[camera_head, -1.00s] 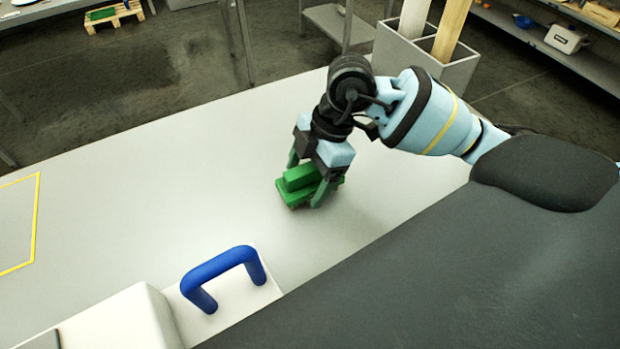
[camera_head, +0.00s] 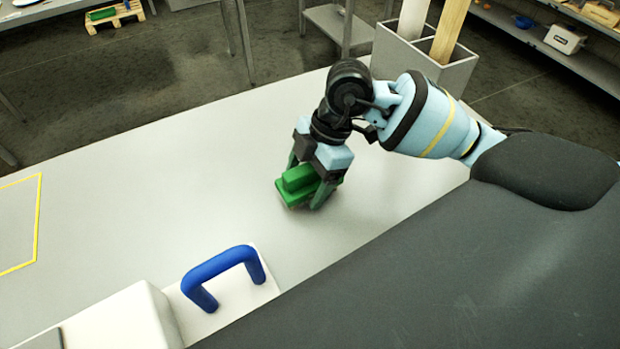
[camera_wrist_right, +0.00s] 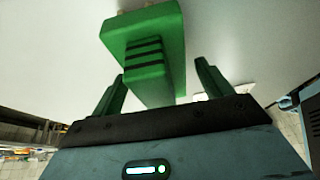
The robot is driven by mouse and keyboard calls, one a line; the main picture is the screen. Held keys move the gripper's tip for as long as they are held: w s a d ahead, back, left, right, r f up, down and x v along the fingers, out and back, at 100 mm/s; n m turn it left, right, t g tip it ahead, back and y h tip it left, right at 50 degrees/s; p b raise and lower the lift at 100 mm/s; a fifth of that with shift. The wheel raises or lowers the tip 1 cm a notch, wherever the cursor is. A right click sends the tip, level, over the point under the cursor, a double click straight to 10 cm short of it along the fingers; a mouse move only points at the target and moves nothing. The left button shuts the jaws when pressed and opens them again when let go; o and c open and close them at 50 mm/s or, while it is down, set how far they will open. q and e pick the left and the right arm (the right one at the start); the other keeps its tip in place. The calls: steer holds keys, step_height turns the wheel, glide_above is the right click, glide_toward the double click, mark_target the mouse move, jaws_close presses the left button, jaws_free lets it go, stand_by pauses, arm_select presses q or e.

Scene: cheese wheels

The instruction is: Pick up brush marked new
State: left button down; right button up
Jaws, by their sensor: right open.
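A green brush (camera_head: 298,184) with a raised grip lies on the light grey table (camera_head: 150,190), below my right gripper (camera_head: 306,182). No readable marking shows on it. In the right wrist view the brush (camera_wrist_right: 145,45) has dark stripes across its grip, and pale bits show at its far edge. My right gripper's two green fingers (camera_wrist_right: 160,85) are open, one on each side of the grip's near end, with a gap visible on both sides. Part of the brush is hidden behind a finger in the head view. My left gripper is not in view.
A blue handle (camera_head: 222,272) on a white block stands at the table's front. A yellow outlined area (camera_head: 38,215) lies at the left. The table's middle is clear.

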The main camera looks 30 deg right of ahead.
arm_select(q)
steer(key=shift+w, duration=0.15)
arm_select(e)
steer(key=shift+c, duration=1)
steer(key=c, duration=1)
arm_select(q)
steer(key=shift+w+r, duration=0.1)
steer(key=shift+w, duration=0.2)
arm_select(e)
steer(key=shift+o, duration=0.2)
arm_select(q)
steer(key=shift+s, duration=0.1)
